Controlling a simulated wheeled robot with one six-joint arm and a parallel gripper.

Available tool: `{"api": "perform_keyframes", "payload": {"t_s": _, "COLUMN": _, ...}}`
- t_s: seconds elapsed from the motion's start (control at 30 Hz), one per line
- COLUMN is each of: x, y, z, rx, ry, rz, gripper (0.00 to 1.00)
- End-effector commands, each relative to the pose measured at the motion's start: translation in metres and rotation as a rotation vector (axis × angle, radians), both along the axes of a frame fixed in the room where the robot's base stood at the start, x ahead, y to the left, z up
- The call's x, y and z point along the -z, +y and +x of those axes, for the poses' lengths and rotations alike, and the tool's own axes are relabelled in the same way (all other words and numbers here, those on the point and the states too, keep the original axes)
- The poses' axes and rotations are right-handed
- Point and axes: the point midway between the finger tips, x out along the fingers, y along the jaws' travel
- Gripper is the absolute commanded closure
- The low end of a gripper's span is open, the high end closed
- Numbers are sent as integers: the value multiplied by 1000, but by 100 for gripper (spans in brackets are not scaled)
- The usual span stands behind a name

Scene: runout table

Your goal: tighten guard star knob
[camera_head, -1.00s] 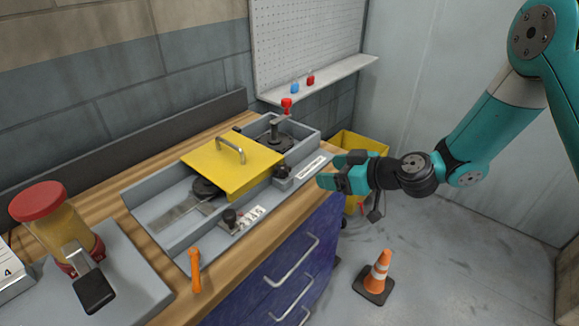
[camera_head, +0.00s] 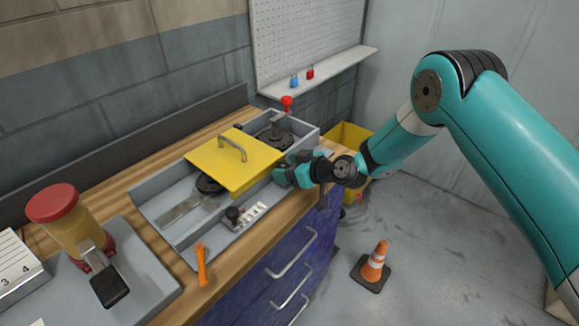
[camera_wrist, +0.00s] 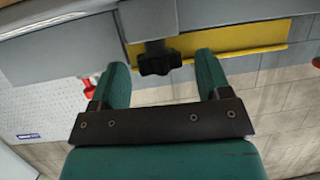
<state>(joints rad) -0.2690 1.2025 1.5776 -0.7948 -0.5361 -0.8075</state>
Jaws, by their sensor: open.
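The yellow guard (camera_head: 228,165) with its grey handle lies over the grey runout trough (camera_head: 150,212). In the wrist view a black star knob (camera_wrist: 158,64) stands on a grey block beside the yellow guard (camera_wrist: 225,42). My gripper (camera_head: 280,174) is at the guard's right side in the head view and hides this knob there. In the wrist view my gripper (camera_wrist: 160,72) is open, with one teal finger on each side of the knob. There are visible gaps on both sides, and the knob is not gripped.
Another black knob (camera_head: 233,214) stands by a numbered plate (camera_head: 252,216). A red-topped post (camera_head: 286,103) stands at the trough's far end. A yellow bin (camera_head: 347,136) and a traffic cone (camera_head: 376,262) are on the floor.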

Motion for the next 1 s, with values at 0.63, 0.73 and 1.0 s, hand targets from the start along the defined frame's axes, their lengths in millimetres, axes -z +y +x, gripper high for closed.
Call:
{"api": "perform_keyframes", "payload": {"t_s": 0.63, "x": 0, "y": 5, "z": -5, "rx": 183, "ry": 5, "rz": -5, "gripper": 79}}
{"api": "perform_keyframes", "payload": {"t_s": 0.73, "x": 0, "y": 6, "z": -6, "rx": 264, "ry": 5, "rz": -8, "gripper": 78}}
{"api": "perform_keyframes", "payload": {"t_s": 1.0, "x": 3, "y": 6, "z": -8, "rx": 392, "ry": 6, "rz": -7, "gripper": 78}}
